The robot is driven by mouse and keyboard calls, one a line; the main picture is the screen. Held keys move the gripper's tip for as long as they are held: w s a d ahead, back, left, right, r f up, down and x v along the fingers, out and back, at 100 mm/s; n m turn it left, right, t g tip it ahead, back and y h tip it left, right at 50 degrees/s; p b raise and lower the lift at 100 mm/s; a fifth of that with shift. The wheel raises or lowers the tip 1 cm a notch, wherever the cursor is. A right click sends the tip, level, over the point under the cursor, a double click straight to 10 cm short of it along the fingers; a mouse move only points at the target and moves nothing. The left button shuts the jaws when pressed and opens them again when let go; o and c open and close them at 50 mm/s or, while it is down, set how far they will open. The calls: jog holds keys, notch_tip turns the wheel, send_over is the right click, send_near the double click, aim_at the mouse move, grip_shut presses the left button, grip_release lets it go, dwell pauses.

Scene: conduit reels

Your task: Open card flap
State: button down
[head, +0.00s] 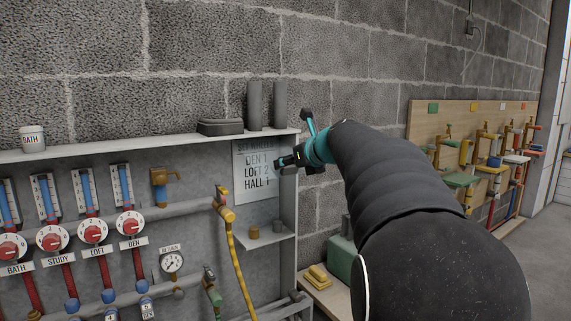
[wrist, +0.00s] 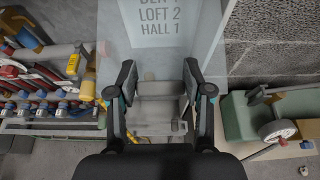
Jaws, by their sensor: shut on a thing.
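The card flap (head: 243,193) is a pale grey sheet at the right end of the wall cabinet, with lettering that reads DEN 1, LOFT 2 and HALL 1 under a fainter heading. In the wrist view the card (wrist: 186,42) fills the top middle. My gripper (head: 283,163) is at the card's right edge in the head view. In the wrist view my gripper (wrist: 160,82) has its fingers at the card's lower part. It is shut on the flap; the exact contact is hard to see.
Red dial wheels (head: 93,232) with name plates line the cabinet at left. A yellow hose (head: 238,262) hangs below the card, near a small shelf (head: 265,240). The cabinet's side wall (head: 289,190) stands close by my gripper. A green box (head: 342,258) stands at right.

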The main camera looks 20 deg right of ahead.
jog(key=shift+c, duration=2.2)
grip_release()
jog(key=shift+w+f, duration=0.1)
jog(key=shift+s, duration=0.2)
jog(key=v, duration=1.1)
jog(key=shift+s+r, duration=0.25)
jog(key=shift+r, duration=0.05)
